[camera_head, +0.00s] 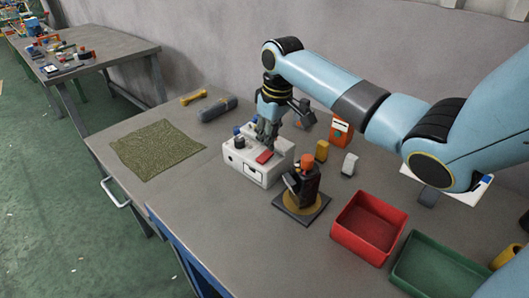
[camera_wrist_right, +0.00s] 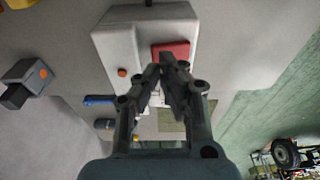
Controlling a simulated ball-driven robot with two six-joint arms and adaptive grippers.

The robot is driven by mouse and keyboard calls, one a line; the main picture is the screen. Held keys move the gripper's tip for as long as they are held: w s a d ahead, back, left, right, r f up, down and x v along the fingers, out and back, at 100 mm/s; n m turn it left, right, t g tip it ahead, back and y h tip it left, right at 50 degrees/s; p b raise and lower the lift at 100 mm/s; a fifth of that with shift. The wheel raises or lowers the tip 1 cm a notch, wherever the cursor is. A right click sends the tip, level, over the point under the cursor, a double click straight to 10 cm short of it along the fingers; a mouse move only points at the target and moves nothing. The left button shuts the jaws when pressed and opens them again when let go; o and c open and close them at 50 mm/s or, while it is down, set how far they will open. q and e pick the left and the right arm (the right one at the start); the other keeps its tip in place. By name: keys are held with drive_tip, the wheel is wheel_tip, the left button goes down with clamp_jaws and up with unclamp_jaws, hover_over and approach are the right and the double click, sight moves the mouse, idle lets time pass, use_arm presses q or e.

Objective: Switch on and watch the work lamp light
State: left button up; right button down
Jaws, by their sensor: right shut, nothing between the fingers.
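A white box (camera_head: 246,171) with a red block-shaped switch (camera_head: 264,157) on top stands in the middle of the bench. My right gripper (camera_head: 266,146) is shut and empty, pointing down over the box close to the red switch. In the right wrist view the shut fingertips (camera_wrist_right: 168,62) overlap the edge of the red switch (camera_wrist_right: 178,49) on the white box (camera_wrist_right: 118,42); whether they touch it I cannot tell. A small orange dot (camera_wrist_right: 122,72) shows on the box. No lit lamp is recognisable. My left gripper is out of view.
A black device with an orange top (camera_head: 306,183) stands on a dark square base in front of the box. A red bin (camera_head: 345,235) and a green bin (camera_head: 410,276) are at the right.

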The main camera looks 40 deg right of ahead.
sight(269, 152)
drive_tip(key=shift+f+b, duration=0.5)
drive_tip(key=shift+f, duration=0.65)
idle(0.5)
wheel_tip(269, 152, up, 7)
drive_tip(key=p, duration=0.8)
drive_tip(key=shift+r+p, duration=0.1)
drive_tip(key=shift+p, duration=0.2)
idle(0.3)
